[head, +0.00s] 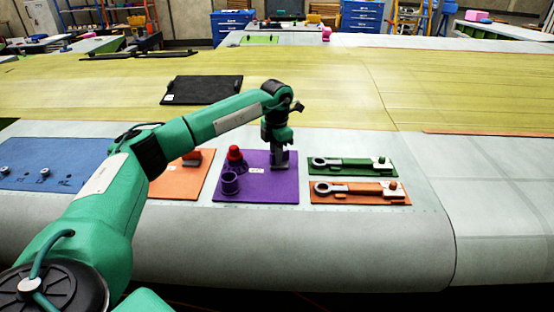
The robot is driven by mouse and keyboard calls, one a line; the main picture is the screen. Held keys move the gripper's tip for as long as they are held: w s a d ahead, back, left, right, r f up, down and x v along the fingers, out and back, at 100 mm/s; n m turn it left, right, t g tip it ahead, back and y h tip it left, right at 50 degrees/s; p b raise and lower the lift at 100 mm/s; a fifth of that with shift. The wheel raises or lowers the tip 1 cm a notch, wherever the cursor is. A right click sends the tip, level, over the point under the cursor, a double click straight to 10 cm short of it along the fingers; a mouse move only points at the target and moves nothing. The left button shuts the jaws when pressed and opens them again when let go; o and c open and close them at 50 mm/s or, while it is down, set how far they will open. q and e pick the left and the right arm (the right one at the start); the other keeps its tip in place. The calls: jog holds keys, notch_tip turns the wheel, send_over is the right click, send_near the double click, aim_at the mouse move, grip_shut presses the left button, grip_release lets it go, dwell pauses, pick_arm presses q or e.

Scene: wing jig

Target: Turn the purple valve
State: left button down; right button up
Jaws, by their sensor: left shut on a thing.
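A purple board (262,190) lies on the grey wing surface in the middle of the head view. A red-topped purple piece (235,155) stands on its back left part, with an open purple cup-like ring (230,184) in front of it. My left gripper (279,164) points down at the board's back right part, to the right of the red-topped piece. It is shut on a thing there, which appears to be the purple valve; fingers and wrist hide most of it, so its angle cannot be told. My right gripper is not in view.
Right of the purple board lie a green board (345,174) and an orange board (330,198), each with a wrench-like tool. An orange board (200,186) and a blue board (85,155) lie left, partly behind my arm. A black panel (203,89) lies behind.

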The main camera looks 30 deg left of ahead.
pick_arm(q)
jog(key=m, duration=0.1)
jog(key=m+b, duration=0.1)
jog(key=m, duration=0.1)
jog(key=shift+w+a+m, duration=0.15)
jog(key=shift+m, duration=0.15)
jog(key=shift+w+a+r+m+b, duration=0.1)
jog(key=shift+m+b, duration=0.55)
jog(key=shift+m, duration=0.85)
jog(key=c, duration=1.4)
grip_release()
jog(key=shift+c, duration=0.2)
